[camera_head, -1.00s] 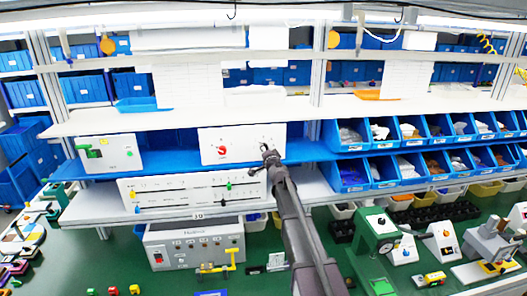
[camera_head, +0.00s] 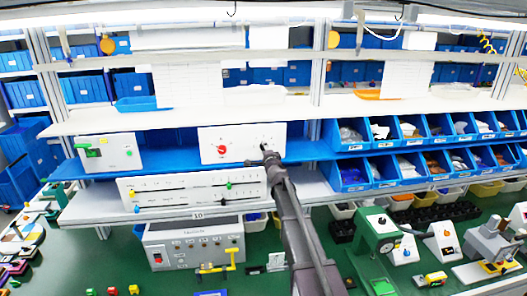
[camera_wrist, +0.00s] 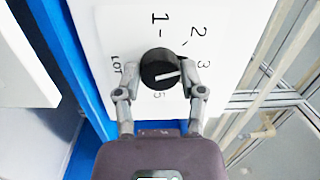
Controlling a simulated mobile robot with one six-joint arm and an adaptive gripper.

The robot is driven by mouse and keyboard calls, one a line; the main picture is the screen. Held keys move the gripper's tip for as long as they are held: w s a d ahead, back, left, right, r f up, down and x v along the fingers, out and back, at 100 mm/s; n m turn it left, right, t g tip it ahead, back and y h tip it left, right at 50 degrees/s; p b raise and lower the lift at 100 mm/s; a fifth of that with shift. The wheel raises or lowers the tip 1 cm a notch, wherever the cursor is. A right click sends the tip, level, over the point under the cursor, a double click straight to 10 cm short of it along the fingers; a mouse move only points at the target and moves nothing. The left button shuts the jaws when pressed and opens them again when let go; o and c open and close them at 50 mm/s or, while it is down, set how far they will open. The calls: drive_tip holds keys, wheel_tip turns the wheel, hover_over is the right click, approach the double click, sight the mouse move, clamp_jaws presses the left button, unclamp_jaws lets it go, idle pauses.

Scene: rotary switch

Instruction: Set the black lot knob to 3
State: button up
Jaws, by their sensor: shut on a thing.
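The black lot knob (camera_wrist: 160,69) is on the white panel (camera_wrist: 106,22), with a white pointer line on its face. The line points right and slightly up, toward the printed 3. The labels 1, 2, 3, 5 and LOT show around it; the right finger covers the area between knob and 3. My gripper (camera_wrist: 161,72) has one finger on the knob's left and one on its right, shut on it. In the head view my gripper (camera_head: 269,155) is at the right part of the panel (camera_head: 243,132), largely hiding the knob.
A red knob (camera_head: 221,150) is on the same panel, to the left. Below is a slider panel (camera_head: 160,204) with coloured sliders. Blue bins (camera_head: 352,173) stand close on the right. A white box with a green handle (camera_head: 110,153) stands at left.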

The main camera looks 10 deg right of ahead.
drive_tip(key=shift+w+m, duration=0.1)
drive_tip(key=shift+m, duration=1.3)
drive_tip(key=o, duration=1.2)
drive_tip(key=shift+c, duration=0.2)
